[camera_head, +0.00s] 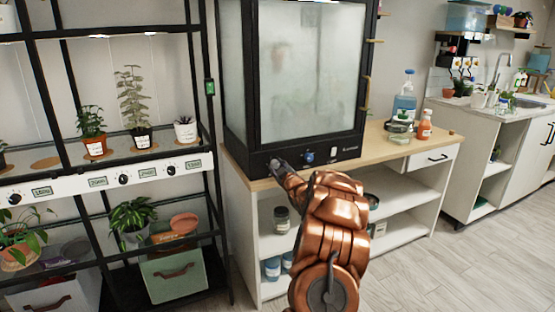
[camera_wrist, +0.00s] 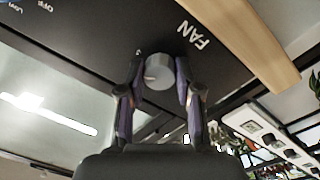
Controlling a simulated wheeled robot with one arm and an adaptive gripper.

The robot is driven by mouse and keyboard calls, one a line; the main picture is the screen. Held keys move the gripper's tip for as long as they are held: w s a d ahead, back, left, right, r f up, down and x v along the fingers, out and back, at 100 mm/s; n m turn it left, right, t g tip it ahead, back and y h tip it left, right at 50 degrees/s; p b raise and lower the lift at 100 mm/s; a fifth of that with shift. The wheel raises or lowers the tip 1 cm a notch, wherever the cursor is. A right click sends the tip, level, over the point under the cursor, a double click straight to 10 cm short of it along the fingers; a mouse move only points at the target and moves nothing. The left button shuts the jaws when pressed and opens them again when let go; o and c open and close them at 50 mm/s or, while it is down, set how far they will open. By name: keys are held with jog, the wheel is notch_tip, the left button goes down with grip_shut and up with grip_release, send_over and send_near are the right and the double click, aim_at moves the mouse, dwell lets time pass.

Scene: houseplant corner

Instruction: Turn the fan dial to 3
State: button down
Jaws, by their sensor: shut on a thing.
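The fan dial (camera_wrist: 159,72) is a round grey knob on the black panel, beside the white word FAN, upside down in the wrist view. My gripper (camera_wrist: 160,66) has one finger on each side of the dial and is shut on it. A small mark shows beside the dial in the wrist view, but I cannot read which number the dial points to.
A blue knob (camera_head: 308,157) sits right of my gripper on the same panel. The cabinet stands on a wooden-topped bench (camera_head: 385,150) with an orange bottle (camera_head: 425,125) and a blue-capped bottle (camera_head: 405,95). A plant rack (camera_head: 110,165) stands at left.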

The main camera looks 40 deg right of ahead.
jog(key=m+p, duration=0.4)
jog(key=m, duration=0.1)
jog(key=shift+p, duration=0.3)
jog(key=shift+m, duration=0.4)
jog(key=c, duration=0.8)
grip_release()
jog(key=shift+s, duration=0.1)
jog(key=v, duration=1.1)
jog(key=shift+s+a, duration=0.25)
jog(key=shift+s, duration=0.1)
